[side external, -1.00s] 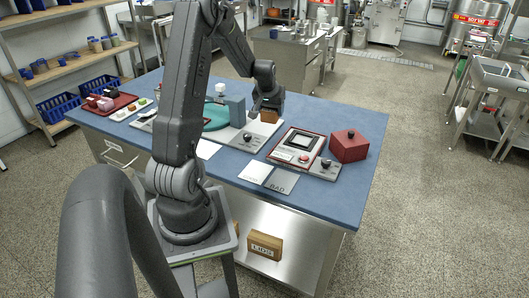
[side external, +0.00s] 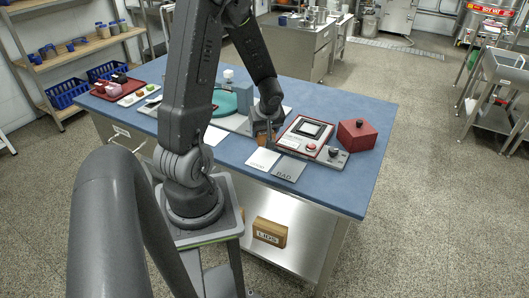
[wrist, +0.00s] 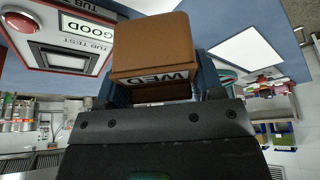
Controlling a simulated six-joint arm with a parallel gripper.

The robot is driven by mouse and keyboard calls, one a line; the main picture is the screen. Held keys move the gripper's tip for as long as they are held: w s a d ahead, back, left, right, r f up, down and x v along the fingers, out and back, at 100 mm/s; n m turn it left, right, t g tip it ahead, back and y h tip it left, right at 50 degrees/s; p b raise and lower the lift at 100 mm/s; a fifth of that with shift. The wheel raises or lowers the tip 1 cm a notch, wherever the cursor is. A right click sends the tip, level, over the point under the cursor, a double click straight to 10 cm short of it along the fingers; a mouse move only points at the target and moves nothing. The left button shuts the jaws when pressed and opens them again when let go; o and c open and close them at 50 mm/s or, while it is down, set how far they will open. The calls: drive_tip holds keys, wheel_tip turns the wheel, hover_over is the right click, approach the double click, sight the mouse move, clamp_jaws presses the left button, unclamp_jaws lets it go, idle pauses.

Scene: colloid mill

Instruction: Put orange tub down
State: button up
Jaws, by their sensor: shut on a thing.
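The orange-brown tub (side external: 262,141) is in my gripper (side external: 266,128), near the left edge of the tub tester (side external: 301,145), behind the GOOD plate (side external: 262,160). In the wrist view the tub (wrist: 153,42) fills the top middle, with a label that seems to read WED upside down. My gripper (wrist: 155,93) is shut on it. The tub's underside is hidden, so I cannot tell whether it touches the table. The darker BAD plate (side external: 288,170) lies right of the GOOD plate; both are bare.
The tester's screen (wrist: 80,27) reads GOOD; its red button (wrist: 19,22) is at the left. A red box (side external: 356,134) and a black knob (side external: 333,153) stand at right. A turquoise round piece (side external: 225,102) is behind. The front-right blue tabletop (side external: 340,190) is clear.

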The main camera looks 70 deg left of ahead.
drive_tip(key=shift+f, duration=3.25)
drive_tip(key=shift+f, duration=0.15)
drive_tip(key=o, duration=0.9)
drive_tip(key=shift+o, duration=0.2)
